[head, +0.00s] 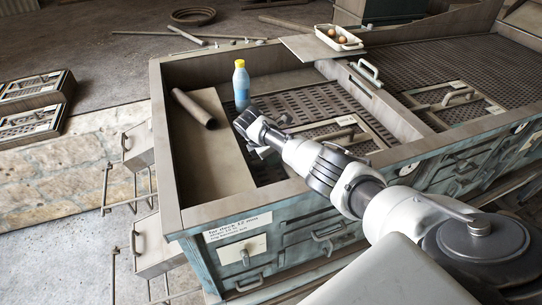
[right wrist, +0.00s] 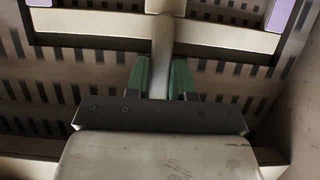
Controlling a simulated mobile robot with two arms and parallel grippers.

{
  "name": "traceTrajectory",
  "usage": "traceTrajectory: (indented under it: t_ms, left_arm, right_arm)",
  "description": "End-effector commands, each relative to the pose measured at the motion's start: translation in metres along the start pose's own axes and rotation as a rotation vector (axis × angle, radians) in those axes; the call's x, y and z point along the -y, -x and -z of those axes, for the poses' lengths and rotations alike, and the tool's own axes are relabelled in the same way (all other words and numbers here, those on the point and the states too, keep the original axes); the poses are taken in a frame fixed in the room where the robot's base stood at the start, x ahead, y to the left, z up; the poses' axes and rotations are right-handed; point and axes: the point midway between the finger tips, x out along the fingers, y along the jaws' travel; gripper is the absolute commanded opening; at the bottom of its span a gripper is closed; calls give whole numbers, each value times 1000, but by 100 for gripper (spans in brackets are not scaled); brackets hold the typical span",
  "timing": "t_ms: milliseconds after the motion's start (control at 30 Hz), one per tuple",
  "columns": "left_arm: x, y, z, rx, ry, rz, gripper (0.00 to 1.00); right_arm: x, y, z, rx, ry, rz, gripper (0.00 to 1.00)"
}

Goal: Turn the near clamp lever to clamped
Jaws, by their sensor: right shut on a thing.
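In the right wrist view, the green fingers of my right gripper (right wrist: 161,70) are closed on the sides of a smooth grey lever bar (right wrist: 163,38). The bar runs away from the fingers across a pale strip of a slotted plate. In the head view my right gripper (head: 262,138) reaches over the near tray of the bench, beside a framed plate (head: 342,128) with a pale label. My gripper hides much of its grip there, and I cannot read the lever's position from the label. A similar far plate with a lever (head: 447,103) lies to the right. My left gripper is not in view.
A blue bottle with a yellow cap (head: 241,85) stands in the near tray behind my gripper. A brown tube (head: 194,108) lies on a board at the left. The bench's raised wooden rim (head: 230,207) runs along the front. A small egg tray (head: 339,37) sits at the back.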

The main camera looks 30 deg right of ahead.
Motion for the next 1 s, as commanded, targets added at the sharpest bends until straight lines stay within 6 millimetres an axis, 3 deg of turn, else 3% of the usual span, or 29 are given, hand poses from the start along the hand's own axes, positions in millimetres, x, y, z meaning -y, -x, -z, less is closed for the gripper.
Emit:
traceTrajectory:
  t_ms: [433,467,600,867,1000]
  left_arm:
    - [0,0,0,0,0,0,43]
    - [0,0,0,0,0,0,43]
    - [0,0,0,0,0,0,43]
    - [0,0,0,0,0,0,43]
    - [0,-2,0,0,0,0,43]
  right_arm:
    - [-2,2,-2,1,-9,-2,0]
    - [-2,2,-2,1,-9,-2,28]
    - [-1,2,-1,1,-8,-1,47]
    - [-1,1,0,0,-7,1,47]
    - [-1,12,0,-1,-7,-2,47]
